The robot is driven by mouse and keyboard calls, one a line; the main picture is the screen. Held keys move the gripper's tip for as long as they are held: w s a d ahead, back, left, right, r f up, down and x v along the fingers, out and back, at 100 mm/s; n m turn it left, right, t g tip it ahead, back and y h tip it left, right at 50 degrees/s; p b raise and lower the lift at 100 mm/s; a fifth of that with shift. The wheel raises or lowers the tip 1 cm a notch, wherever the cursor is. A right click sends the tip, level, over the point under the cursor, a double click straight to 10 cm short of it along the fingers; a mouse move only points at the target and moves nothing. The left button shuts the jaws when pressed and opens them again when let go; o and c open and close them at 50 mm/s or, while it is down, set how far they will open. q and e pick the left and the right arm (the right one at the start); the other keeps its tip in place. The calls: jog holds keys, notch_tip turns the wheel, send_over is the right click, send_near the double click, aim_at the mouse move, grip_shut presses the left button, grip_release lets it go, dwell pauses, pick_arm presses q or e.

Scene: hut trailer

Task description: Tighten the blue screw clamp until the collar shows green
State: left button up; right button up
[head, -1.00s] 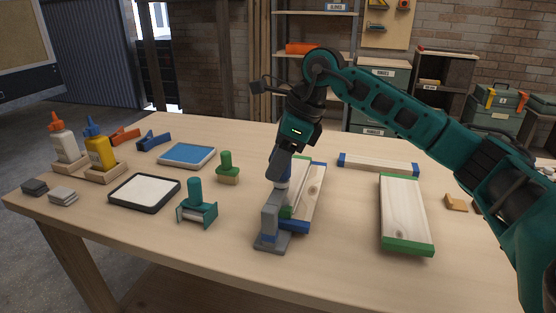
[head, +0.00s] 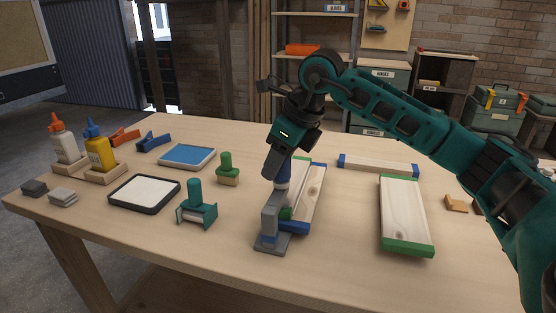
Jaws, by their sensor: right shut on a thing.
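The screw clamp (head: 270,225) has a grey frame with blue parts and stands upright at the front middle of the table. It is at the near end of wooden boards with blue and green ends (head: 312,190). My right gripper (head: 279,165) comes down from above and is shut on the clamp's blue handle (head: 284,171). A pale band (head: 282,185) shows just under the handle. A small green patch shows beside the clamp's frame, but I cannot tell if it belongs to the clamp or a board. My left gripper is not in view.
A green-handled stamp (head: 228,168) and a teal roller tool (head: 197,206) stand to the left, with a white pad (head: 145,191) and a blue tray (head: 187,156). Glue bottles (head: 98,150) stand far left. A green-ended board (head: 404,212) lies to the right.

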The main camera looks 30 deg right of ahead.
jog(key=shift+f, duration=0.1)
jog(key=o, duration=1)
jog(key=p+v, duration=0.1)
jog(key=v, duration=1.2)
jog(key=shift+d, duration=0.1)
